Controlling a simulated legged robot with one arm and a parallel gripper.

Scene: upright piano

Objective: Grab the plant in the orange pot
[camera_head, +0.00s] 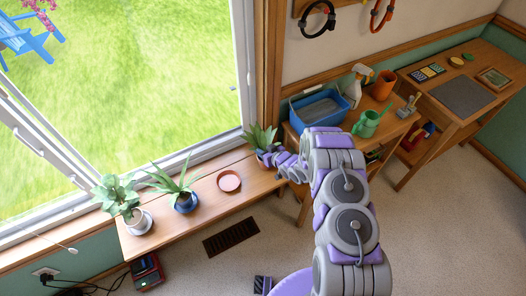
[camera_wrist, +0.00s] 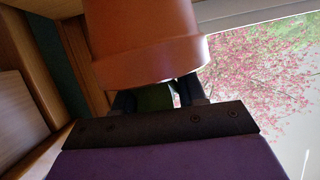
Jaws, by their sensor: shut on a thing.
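The plant (camera_head: 259,137) has spiky green leaves and stands at the right end of the window bench in the head view. My gripper (camera_head: 272,156) is at its pot, and the wrist hides most of the pot there. In the wrist view the orange pot (camera_wrist: 145,40) fills the upper middle, with its thick rim toward my gripper (camera_wrist: 160,97). The dark fingers reach up to the rim and are shut on the pot. The fingertips are partly hidden behind it. I cannot tell whether the pot is clear of the bench.
An empty terracotta saucer (camera_head: 229,181) lies on the bench (camera_head: 188,213). Two other potted plants, one in a blue pot (camera_head: 185,203) and one in a pale pot (camera_head: 134,217), stand farther left. A blue tray (camera_head: 318,109) and green watering can (camera_head: 368,124) are on the right-hand table.

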